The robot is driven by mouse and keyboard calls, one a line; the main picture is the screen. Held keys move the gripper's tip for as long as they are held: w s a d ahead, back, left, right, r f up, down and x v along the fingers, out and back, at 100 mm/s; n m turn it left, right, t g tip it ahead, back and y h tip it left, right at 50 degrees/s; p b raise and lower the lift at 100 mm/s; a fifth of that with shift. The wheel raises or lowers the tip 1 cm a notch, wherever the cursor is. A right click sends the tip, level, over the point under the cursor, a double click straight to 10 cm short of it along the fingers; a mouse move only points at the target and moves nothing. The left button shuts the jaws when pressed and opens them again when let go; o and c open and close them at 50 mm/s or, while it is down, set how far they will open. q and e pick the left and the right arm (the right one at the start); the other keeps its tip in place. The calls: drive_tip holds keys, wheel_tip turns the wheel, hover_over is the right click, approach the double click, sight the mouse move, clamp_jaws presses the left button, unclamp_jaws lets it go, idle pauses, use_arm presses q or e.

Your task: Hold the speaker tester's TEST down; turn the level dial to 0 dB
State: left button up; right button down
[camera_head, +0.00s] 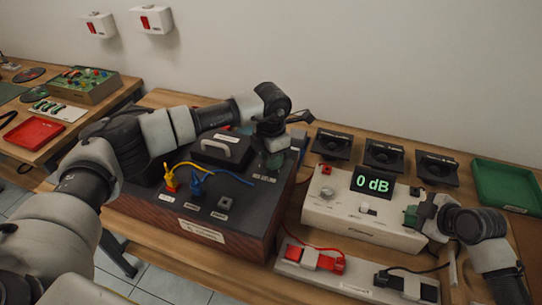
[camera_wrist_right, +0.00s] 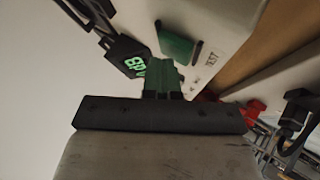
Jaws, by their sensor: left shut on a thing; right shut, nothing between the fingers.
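The speaker tester (camera_head: 345,215) is a white box on the bench. Its black display (camera_head: 373,181) reads 0 dB in green. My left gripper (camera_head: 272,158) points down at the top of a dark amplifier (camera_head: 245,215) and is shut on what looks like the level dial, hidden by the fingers. My right gripper (camera_head: 412,214) is shut and empty at the tester's right end. In the right wrist view its fingertips (camera_wrist_right: 162,75) are close to a green TEST piece (camera_wrist_right: 176,46), beside the word TEST. I cannot tell whether they touch it or how far it is pressed.
A white strip with red and black clips (camera_head: 340,284) lies in front of the tester. Several black speakers (camera_head: 383,156) stand behind it. A green tray (camera_head: 506,186) is at the right. Yellow and blue cables (camera_head: 205,172) cross the amplifier. Another bench (camera_head: 45,148) stands at left.

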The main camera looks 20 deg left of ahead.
use_arm(q)
drive_tip(key=shift+m, duration=0.8)
drive_tip(key=o, duration=0.9)
wheel_tip(320, 180, up, 12)
drive_tip(key=shift+r, duration=0.1)
